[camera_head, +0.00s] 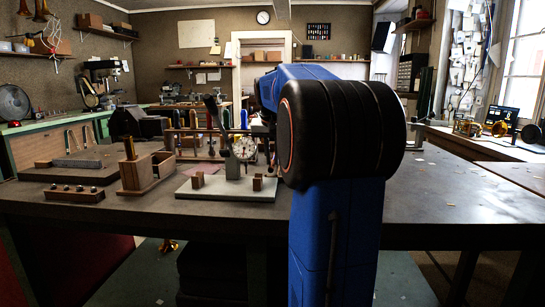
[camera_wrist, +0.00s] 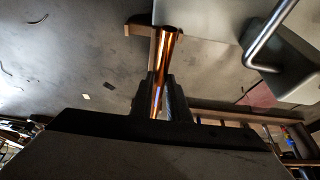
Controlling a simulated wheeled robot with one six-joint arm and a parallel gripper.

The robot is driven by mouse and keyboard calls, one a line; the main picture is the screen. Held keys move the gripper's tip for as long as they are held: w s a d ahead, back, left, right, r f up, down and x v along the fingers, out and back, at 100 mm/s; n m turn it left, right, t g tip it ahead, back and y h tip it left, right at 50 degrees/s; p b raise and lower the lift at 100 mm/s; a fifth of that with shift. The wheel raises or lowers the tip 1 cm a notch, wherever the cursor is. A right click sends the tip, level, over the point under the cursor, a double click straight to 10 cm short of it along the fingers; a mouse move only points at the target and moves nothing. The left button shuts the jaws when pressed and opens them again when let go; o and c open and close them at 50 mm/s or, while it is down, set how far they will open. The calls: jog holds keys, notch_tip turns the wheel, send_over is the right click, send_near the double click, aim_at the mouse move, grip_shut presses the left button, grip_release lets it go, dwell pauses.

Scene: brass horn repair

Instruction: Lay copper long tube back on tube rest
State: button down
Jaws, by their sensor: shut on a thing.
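The copper long tube (camera_wrist: 168,45) shows in the wrist view as a shiny orange tube. My gripper (camera_wrist: 161,86) is shut on it, with one dark finger on each side. The tube points away from the gripper, and its far end lies close to a small wooden piece (camera_wrist: 136,30) at the edge of a pale plate (camera_wrist: 195,12). I cannot tell whether they touch, or whether this wooden piece is the tube rest. In the head view my blue arm hides the gripper and tube.
A wooden box (camera_head: 148,173) and a peg block (camera_head: 75,194) stand left. A bent metal rod (camera_wrist: 268,38) is right of the tube.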

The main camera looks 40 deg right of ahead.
jog(key=shift+f, duration=0.8)
dwell(0.6)
jog(key=c, duration=1.6)
grip_release()
jog(key=v, duration=1.7)
jog(key=shift+r, duration=0.25)
